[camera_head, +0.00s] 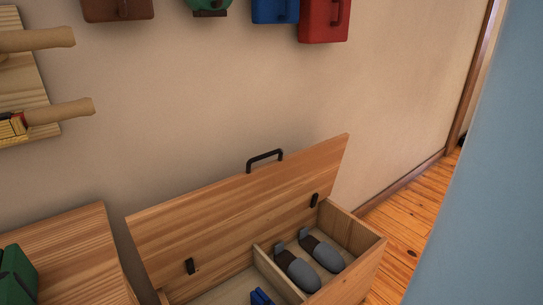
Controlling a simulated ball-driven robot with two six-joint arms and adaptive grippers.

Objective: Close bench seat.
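The bench seat (225,205) is a wooden lid standing raised and leaning back near the wall. It has a black handle (265,160) on its top edge and two small dark fittings on its inner face. Below it the open bench box (363,272) shows a divided interior. A pair of grey and dark shoes (309,262) lies in the right compartment, and a blue item (261,297) is partly seen left of the divider. The front of the box is cut off by the frame. Neither of my grippers is in view.
A wooden surface (75,255) with a green object (17,274) on it stands at the lower left. Bags hang on the wall above, including a red one (324,18). Wooden pegs (60,111) jut out at the left. A blue-grey surface fills the right edge. Plank floor (408,225) shows at right.

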